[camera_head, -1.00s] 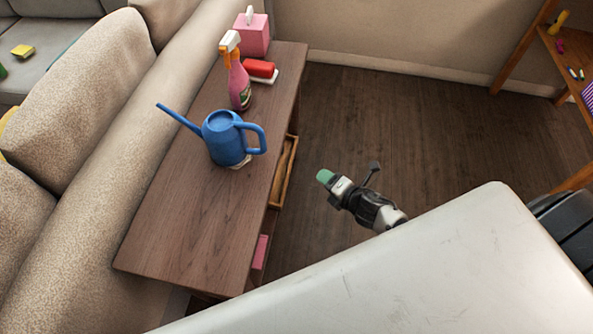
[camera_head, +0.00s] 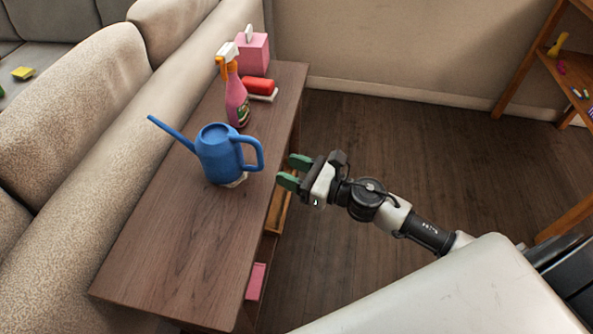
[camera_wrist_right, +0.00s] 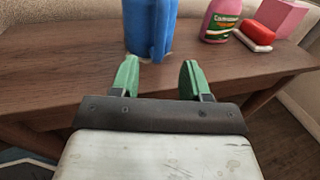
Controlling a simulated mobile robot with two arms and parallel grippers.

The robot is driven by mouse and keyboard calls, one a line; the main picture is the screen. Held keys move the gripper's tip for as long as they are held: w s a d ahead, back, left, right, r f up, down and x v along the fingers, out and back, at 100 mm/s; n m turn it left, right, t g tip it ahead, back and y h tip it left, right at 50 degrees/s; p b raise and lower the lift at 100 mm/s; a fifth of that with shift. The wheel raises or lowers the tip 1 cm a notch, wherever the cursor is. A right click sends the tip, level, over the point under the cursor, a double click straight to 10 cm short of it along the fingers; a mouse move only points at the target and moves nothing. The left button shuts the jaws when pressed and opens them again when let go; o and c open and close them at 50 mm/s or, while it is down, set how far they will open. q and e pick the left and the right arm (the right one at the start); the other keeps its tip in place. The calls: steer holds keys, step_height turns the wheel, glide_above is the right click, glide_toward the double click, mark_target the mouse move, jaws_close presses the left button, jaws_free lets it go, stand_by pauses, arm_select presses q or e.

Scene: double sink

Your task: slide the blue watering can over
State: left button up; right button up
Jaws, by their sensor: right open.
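The blue watering can (camera_head: 217,155) stands upright on the brown wooden table (camera_head: 165,240), its spout to the left and its handle to the right. A small pale thing shows under its base. My right gripper (camera_head: 288,172) is open and empty, its green fingers just right of the handle and apart from it. In the right wrist view, the can (camera_wrist_right: 150,30) stands ahead of the open gripper (camera_wrist_right: 158,78), roughly in line with the gap between the fingers. My left gripper is not in view.
Behind the can stand a pink spray bottle (camera_head: 236,100), a red-and-white brush-like thing (camera_head: 260,88) and a pink box (camera_head: 253,52). A beige sofa (camera_head: 75,200) runs along the table's left side. The table's front part is clear.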

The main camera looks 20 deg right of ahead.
mark_target(263, 160)
steer(key=p+x, duration=0.1)
steer(key=x, duration=0.7)
steer(key=shift+w+a, duration=0.2)
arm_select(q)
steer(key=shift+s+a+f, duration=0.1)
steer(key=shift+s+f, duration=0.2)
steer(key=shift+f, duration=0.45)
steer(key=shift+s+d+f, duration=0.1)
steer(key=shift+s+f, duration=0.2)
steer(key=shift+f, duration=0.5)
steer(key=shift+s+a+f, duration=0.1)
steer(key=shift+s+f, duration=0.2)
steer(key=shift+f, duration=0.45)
arm_select(e)
steer(key=shift+w+a, duration=0.4)
steer(key=shift+w, duration=0.1)
jaws_close()
